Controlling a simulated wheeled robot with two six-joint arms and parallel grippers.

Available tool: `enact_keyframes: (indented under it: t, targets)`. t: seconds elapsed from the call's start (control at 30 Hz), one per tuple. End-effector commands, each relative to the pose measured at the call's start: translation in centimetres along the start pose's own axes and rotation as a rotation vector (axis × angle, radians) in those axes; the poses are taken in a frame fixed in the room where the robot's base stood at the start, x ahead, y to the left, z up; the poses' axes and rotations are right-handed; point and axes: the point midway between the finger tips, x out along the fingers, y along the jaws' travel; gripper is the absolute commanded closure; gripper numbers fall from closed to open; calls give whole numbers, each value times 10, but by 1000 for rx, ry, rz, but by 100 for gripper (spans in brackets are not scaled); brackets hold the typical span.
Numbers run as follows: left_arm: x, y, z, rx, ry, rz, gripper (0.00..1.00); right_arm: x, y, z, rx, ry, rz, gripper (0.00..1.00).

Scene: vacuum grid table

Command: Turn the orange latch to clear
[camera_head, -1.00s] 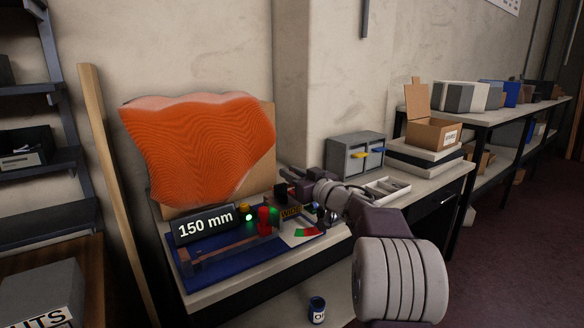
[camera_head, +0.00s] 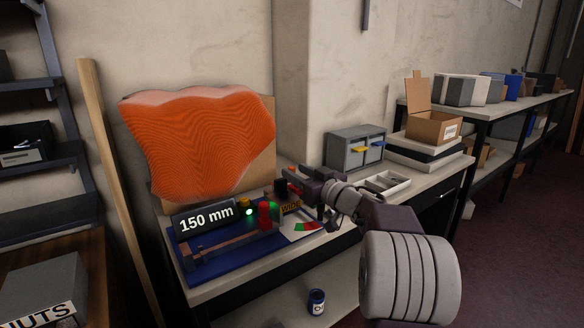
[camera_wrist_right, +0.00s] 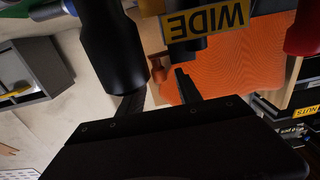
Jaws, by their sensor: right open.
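In the head view the gripper hides this area, and I cannot pick out the latch there. My left gripper is out of view.
A blue base (camera_head: 215,262) carries a 150 mm display (camera_head: 207,219), a green light (camera_head: 249,212) and a red knob (camera_head: 265,214). A large rippled orange panel (camera_head: 205,145) stands behind. A grey drawer unit (camera_head: 354,150) and a tray (camera_head: 388,182) are to the right.

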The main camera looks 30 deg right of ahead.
Motion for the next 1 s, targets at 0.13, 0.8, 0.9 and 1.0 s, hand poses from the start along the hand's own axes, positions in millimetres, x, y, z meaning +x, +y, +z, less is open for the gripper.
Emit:
enact_keyframes:
  t: [0.13, 0.8, 0.9, 1.0]
  targets:
    - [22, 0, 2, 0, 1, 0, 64, -42, 1, 10, -7, 3, 7, 59]
    - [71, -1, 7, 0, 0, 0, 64, -61, 0, -1, 0, 0, 1, 59]
    - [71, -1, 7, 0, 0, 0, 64, -60, 0, 0, -34, -1, 1, 59]
    - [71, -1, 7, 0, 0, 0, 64, -61, 3, -10, -182, 37, 15, 59]
